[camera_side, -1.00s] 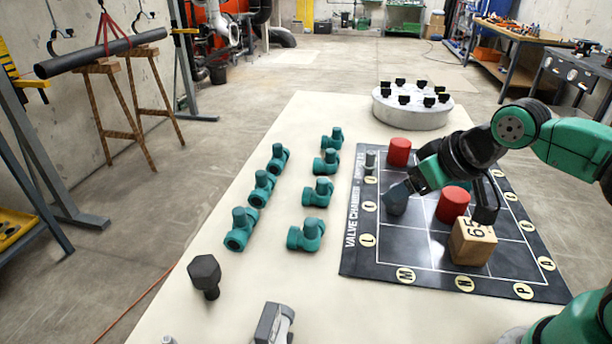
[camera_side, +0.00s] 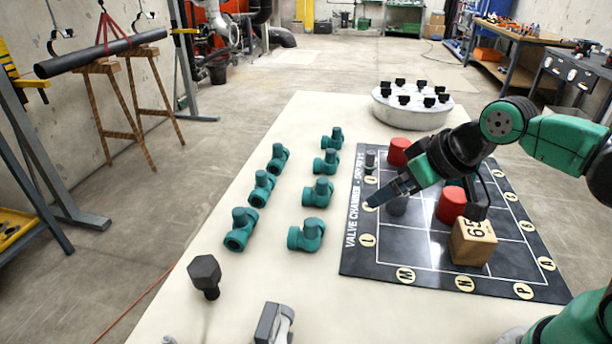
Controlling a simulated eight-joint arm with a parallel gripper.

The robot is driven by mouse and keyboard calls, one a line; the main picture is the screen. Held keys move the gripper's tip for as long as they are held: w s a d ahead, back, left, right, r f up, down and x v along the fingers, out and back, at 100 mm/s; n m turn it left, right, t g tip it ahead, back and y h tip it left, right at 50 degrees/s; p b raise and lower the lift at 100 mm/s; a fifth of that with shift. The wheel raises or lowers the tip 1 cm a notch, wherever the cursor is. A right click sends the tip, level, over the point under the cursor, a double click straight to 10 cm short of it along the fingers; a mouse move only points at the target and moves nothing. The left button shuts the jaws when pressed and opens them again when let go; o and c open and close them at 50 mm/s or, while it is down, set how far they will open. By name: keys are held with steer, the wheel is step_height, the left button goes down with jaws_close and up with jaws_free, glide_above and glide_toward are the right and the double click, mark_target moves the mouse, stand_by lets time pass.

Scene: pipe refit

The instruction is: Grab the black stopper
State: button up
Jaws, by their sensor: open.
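A black hex-headed piece on a short stem (camera_side: 205,275), which looks like a stopper, stands at the front left of the pale table. Several small black pieces (camera_side: 400,82) stand on a round white stand at the back. My gripper (camera_side: 374,202) is open over the left edge of the board, its fingers pointing down and left. I see nothing between its fingers.
The black gridded board (camera_side: 410,272) also bears two red cylinders (camera_side: 451,205), a small grey piece (camera_side: 370,161) and a numbered wooden block (camera_side: 472,242). Several teal pipe fittings (camera_side: 318,192) stand left of the board. A grey and white object (camera_side: 273,325) is at the front edge.

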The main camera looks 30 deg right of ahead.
steer(key=w+a+f+n+y, duration=0.2)
steer(key=w+a+n+y, duration=0.45)
steer(key=a, duration=0.65)
steer(key=n+g+y, duration=0.2)
steer(key=n+y, duration=0.3)
steer(key=n, duration=0.1)
glide_toward(206, 265)
steer(key=x, duration=0.5)
steer(key=shift+f, duration=0.15)
steer(key=x, duration=0.5)
steer(key=shift+a+f, duration=0.1)
steer(key=shift+a, duration=0.15)
steer(key=c, duration=1.3)
steer(key=shift+w, duration=0.1)
